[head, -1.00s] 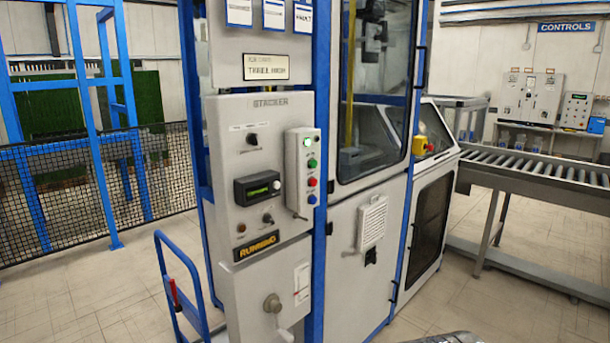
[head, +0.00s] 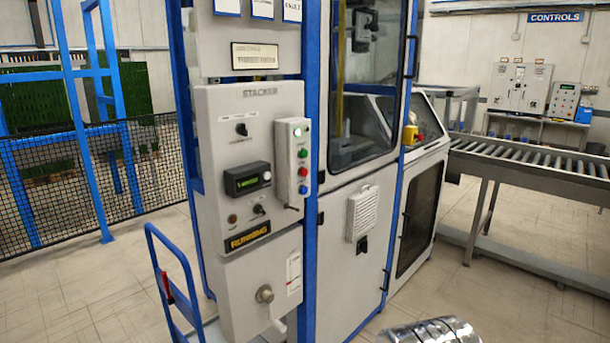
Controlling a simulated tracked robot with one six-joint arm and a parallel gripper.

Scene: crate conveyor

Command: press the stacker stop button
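The grey stacker panel (head: 215,145) stands upright left of centre, marked STACKER at its top, with a lit RUNNING sign (head: 250,237) low on it. A small button box (head: 283,165) sits on its right edge. The box has a lit green lamp (head: 296,131) on top, then a green button (head: 303,153), a red button (head: 303,171) and a blue button (head: 303,189). Their labels are too small to read. My gripper is not in view, and nothing touches the buttons.
A blue hand cart (head: 172,285) stands at the panel's lower left. A yellow and red emergency-stop button (head: 411,135) is on the machine's right part. A roller conveyor (head: 530,160) runs off right. The tiled floor in front is mostly clear.

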